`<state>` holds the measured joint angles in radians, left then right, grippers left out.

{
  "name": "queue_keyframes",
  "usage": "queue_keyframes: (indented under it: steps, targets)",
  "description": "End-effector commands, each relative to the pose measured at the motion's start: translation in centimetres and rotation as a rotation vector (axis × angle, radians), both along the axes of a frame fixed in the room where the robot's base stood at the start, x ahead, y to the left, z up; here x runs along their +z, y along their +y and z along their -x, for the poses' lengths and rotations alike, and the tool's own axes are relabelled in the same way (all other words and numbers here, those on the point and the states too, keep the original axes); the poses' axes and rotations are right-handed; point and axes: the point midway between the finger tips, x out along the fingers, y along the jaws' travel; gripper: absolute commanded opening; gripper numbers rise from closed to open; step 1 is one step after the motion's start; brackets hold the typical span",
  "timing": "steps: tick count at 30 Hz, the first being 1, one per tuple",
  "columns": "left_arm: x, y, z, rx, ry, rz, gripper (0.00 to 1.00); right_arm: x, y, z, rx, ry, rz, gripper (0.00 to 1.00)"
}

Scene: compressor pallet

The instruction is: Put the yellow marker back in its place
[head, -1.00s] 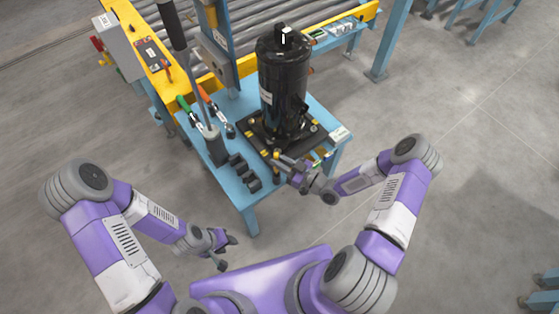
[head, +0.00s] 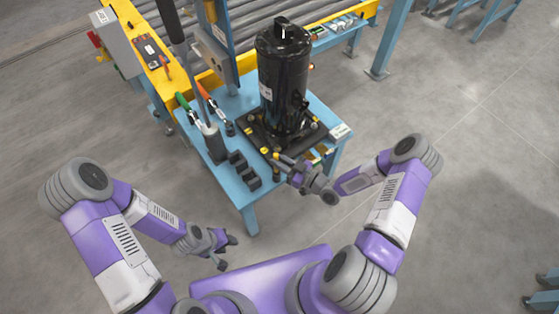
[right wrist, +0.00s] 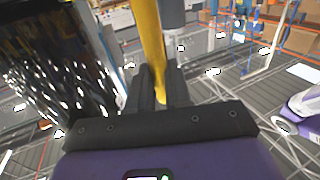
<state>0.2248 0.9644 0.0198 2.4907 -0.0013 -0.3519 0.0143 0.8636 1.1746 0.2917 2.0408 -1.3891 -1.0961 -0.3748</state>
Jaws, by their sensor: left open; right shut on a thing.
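The yellow marker (right wrist: 152,45) stands between the fingers of my right gripper (right wrist: 160,88) in the right wrist view. The fingers are shut on it, with its lower end showing between them. In the head view my right gripper (head: 279,163) is at the front edge of the black compressor's base, above the blue table; the marker is small and hard to make out there. My left gripper (head: 226,250) is open and empty, low in front of the table, away from everything on it. I cannot tell which spot is the marker's place.
The black compressor (head: 283,80) stands on its dark base plate (head: 255,135). A black slotted block (head: 243,170), a grey holder (head: 214,143) and green- and orange-handled tools stand to its left on the blue table (head: 222,177). A small white-labelled box (head: 340,132) sits at the right edge.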

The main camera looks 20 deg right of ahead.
Motion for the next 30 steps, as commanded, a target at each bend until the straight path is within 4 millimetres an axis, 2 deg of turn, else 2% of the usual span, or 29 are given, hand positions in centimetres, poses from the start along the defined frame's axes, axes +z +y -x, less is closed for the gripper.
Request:
queue_keyframes:
  steps: [30]
  targets:
    - [-1.4,0.0,0.0,0.0,0.0,0.0,0.43,-2.1,0.0,0.0,0.0,-0.001,-0.001,0.0]
